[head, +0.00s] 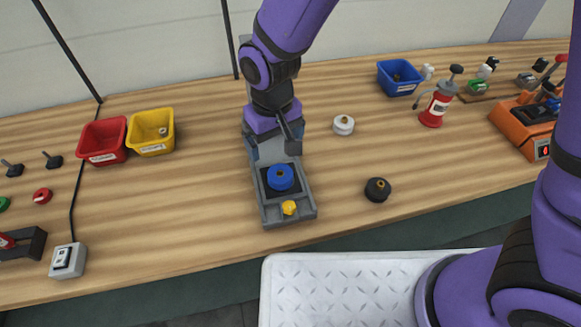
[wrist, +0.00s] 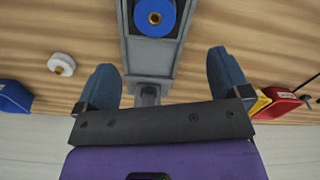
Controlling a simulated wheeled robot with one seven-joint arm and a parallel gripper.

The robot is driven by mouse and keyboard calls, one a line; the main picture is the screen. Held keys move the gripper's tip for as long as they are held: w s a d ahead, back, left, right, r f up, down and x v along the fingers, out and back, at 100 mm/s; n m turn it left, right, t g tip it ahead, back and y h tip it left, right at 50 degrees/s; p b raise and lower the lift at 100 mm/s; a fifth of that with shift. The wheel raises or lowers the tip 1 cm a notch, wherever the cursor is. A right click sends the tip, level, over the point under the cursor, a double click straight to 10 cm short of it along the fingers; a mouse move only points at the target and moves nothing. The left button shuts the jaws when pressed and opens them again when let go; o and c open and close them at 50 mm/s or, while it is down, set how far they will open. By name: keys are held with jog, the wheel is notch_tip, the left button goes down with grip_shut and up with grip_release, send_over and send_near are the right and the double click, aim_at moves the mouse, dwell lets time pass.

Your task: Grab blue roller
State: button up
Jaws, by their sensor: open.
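The blue roller (head: 280,177) is a short blue disc with a brass centre. It sits on the grey fixture (head: 270,213) on the wooden bench, with a yellow knob (head: 289,207) in front of it. The roller also shows at the top of the wrist view (wrist: 154,16), partly cut off by the frame edge. My gripper (wrist: 160,85) is open and empty, its two blue-grey fingers wide apart on either side of the fixture's narrow back part.
A white roller (head: 343,125) and a black roller (head: 377,190) stand to the right on the bench. Red (head: 104,140) and yellow (head: 151,132) bins are at left, a blue bin (head: 398,78) and a red oil can (head: 436,105) at right. Bare bench surrounds the fixture.

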send_over(280, 173)
jog(key=f, duration=0.5)
jog(key=shift+s+a, duration=0.1)
jog(key=shift+a, duration=0.2)
jog(key=shift+d+f, duration=0.15)
jog(key=shift+f, duration=1.3)
jog(key=shift+d+f, duration=0.15)
jog(key=shift+f, duration=1.25)
jog(key=c, duration=1.5)
jog(key=shift+r, duration=0.15)
